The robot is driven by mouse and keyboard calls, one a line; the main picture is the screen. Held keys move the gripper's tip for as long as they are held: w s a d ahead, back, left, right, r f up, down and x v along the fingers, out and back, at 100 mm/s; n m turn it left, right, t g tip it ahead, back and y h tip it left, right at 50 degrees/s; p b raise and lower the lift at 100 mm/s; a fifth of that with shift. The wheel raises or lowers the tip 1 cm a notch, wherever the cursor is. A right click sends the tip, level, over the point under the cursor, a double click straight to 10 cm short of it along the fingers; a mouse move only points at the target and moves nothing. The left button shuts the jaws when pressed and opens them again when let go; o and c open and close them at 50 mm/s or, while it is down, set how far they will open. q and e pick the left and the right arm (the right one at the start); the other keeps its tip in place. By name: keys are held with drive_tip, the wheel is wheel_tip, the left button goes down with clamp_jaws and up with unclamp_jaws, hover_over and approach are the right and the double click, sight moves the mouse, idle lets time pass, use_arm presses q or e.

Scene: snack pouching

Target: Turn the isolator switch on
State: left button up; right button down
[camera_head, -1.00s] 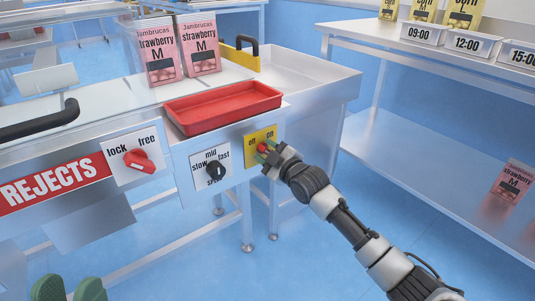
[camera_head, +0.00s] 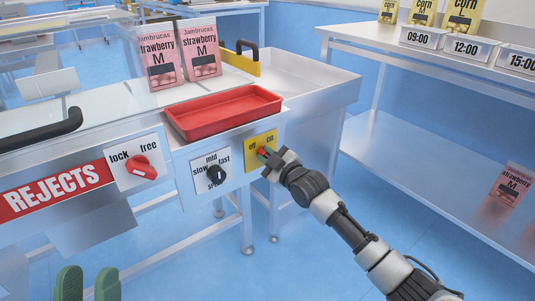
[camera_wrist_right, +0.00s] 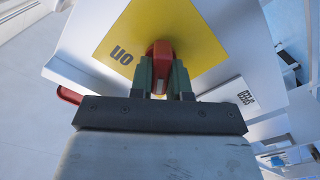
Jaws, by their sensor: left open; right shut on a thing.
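The isolator switch is a red knob (camera_wrist_right: 160,60) on a yellow plate (camera_head: 250,154) marked "off" and "on", at the right end of the machine's front. My right gripper (camera_head: 266,155) is at this plate. In the right wrist view its green fingers (camera_wrist_right: 161,80) are shut on either side of the red knob. "On" is readable left of the knob there; "off" is not readable. The fingers partly hide the knob, so I cannot tell its exact setting. My left gripper (camera_head: 88,284) is open and empty at the bottom left, its two green fingertips apart.
A black speed knob (camera_head: 215,175) and a red lock/free knob (camera_head: 141,167) are left of the switch. A red tray (camera_head: 223,132) lies above, with strawberry pouches (camera_head: 163,82) behind it. A shelf unit (camera_head: 400,150) stands at the right. Open floor lies below.

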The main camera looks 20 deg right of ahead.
drive_tip(key=m+p, duration=0.2)
drive_tip(key=shift+d+r+m, duration=0.1)
drive_tip(key=shift+r+m, duration=0.1)
drive_tip(key=shift+m, duration=0.2)
drive_tip(key=m+p, duration=0.3)
drive_tip(key=m, duration=0.2)
drive_tip(key=shift+d+f, duration=0.1)
drive_tip(key=shift+m, duration=1)
drive_tip(key=m, duration=0.2)
drive_tip(key=shift+w+d+f+m, duration=0.1)
drive_tip(key=shift+m, duration=0.2)
drive_tip(key=m, duration=0.4)
use_arm(q)
wheel_tip(320, 180, down, 14)
drive_tip(key=w+a+g+y, duration=0.1)
drive_tip(key=g+y, duration=0.4)
drive_tip(key=g, duration=0.9)
drive_tip(key=shift+a+f+n, duration=0.2)
drive_tip(key=shift+a+n, duration=0.1)
drive_tip(key=shift+a, duration=0.3)
drive_tip(key=shift+w+r, duration=0.15)
drive_tip(key=shift+w, duration=0.05)
use_arm(e)
drive_tip(key=shift+m, duration=0.4)
drive_tip(key=c, duration=1.1)
unclamp_jaws()
drive_tip(key=shift+d, duration=0.1)
